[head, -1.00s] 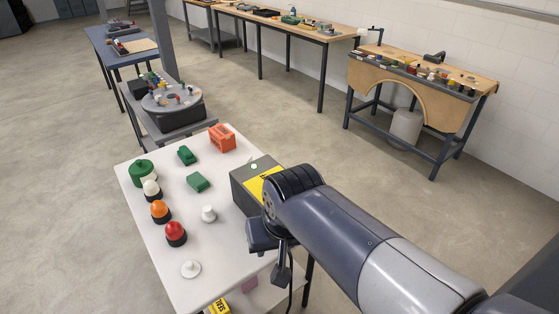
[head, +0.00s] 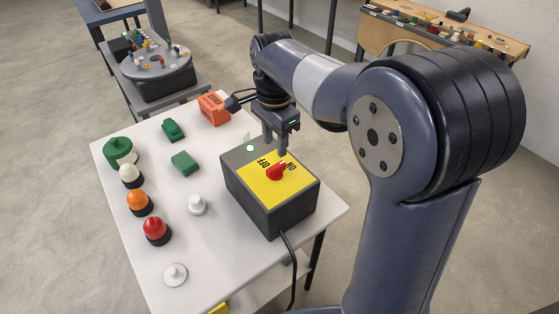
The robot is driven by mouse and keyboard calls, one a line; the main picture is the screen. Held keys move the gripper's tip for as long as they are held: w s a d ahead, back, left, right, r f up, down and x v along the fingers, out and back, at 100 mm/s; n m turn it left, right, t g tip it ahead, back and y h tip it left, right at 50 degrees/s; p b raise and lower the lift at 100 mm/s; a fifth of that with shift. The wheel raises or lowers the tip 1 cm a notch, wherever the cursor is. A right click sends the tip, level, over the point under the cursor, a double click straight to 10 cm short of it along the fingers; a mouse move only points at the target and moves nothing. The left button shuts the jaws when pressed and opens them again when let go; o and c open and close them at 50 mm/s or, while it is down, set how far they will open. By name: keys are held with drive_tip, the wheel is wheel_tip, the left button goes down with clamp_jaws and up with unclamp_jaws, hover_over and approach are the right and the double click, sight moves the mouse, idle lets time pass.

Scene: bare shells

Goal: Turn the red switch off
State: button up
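The red switch (head: 276,172) is a rotary knob on the yellow plate (head: 259,183) on top of a dark grey box (head: 288,214). The plate carries the words OFF, left of the knob, and ON, right of it. The knob seems to lean toward ON, though its exact angle is hard to tell. A small pale green lamp (head: 250,148) sits at the box's far left corner. My gripper (head: 279,150) points down just above and behind the knob. Contact is unclear, and I cannot tell how far apart its fingers are.
The box stands at the right of a white table (head: 222,245). Several buttons or lamps line the left side, including a red dome (head: 155,228) and an orange dome (head: 138,201). A white knob (head: 198,205) is left of the box. A black cable (head: 293,262) hangs in front.

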sight(276, 167)
wheel_tip(276, 167, down, 8)
drive_tip(key=shift+f, duration=0.1)
idle(0.4)
clamp_jaws()
